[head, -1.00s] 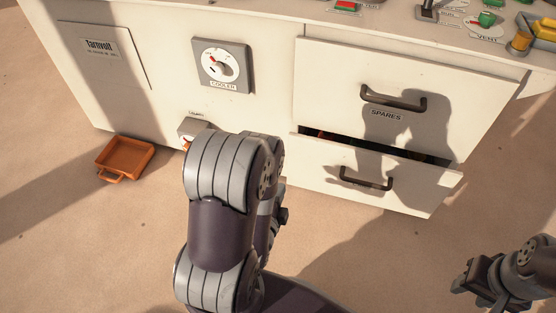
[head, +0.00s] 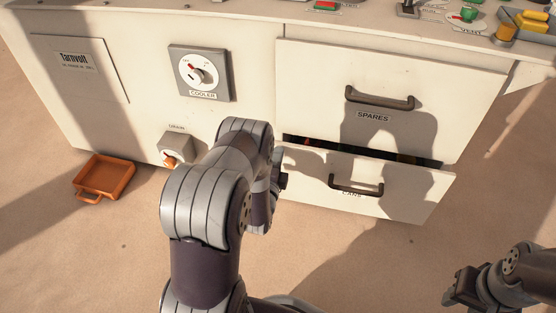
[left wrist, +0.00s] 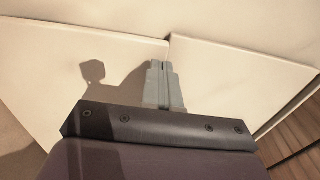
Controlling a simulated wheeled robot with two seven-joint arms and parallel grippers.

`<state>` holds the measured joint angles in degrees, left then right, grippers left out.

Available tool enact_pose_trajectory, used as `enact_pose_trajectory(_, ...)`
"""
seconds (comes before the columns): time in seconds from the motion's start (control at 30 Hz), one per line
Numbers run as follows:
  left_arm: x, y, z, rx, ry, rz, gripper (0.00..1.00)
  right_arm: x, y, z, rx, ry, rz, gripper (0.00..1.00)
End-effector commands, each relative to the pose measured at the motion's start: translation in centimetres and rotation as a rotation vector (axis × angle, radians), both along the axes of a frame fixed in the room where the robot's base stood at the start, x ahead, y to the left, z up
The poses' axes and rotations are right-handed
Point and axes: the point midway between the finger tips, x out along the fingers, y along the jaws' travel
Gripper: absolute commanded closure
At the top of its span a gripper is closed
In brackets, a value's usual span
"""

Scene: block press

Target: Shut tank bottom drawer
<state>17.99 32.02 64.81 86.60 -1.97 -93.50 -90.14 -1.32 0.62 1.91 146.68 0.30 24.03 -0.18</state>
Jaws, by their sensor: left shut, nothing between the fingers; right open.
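The bottom drawer (head: 400,193) of the white tank cabinet stands partly open, with a dark gap along its top edge and coloured contents just visible inside. Its dark handle (head: 355,187) is on the front, in partial shadow. My left gripper (head: 281,180) is shut and empty, close to the left end of the drawer front. In the left wrist view its closed fingers (left wrist: 161,66) point at pale panels; I cannot tell whether they touch. My right gripper (head: 456,293) is open and empty at the lower right, away from the cabinet.
The upper SPARES drawer (head: 390,75) is shut, with its own handle (head: 380,98). A COOLER dial (head: 202,75) and DRAIN valve (head: 172,150) are to the left. An orange tray (head: 126,178) lies on the sandy ground. Ground before the drawer is clear.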

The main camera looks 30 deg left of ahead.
Motion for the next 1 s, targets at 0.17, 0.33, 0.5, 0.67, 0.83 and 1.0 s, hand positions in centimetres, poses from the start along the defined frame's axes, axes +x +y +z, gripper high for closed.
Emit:
enact_pose_trajectory(0.17,0.8,0.2,0.0,0.000,0.000,0.000,1.00,0.0,0.0,-0.6,0.000,0.000,0.000,0.57)
enact_pose_trajectory(0.33,0.8,0.2,0.1,-0.001,0.001,0.000,1.00,0.0,0.0,-0.5,0.000,0.000,0.000,0.57)
enact_pose_trajectory(0.5,1.1,0.3,0.1,0.000,0.001,0.000,1.00,0.0,0.0,-0.5,0.000,0.000,0.000,0.57)
enact_pose_trajectory(0.67,2.8,0.8,0.1,0.000,-0.001,0.000,1.00,0.0,0.0,-0.6,0.000,0.000,0.000,0.57)
enact_pose_trajectory(0.83,3.3,0.9,0.0,-0.002,0.002,0.000,1.00,0.0,0.0,-0.6,0.000,0.000,0.000,0.57)
enact_pose_trajectory(1.0,3.3,0.9,0.0,-0.002,0.002,0.000,1.00,0.0,0.0,-0.6,0.000,0.000,0.000,0.57)
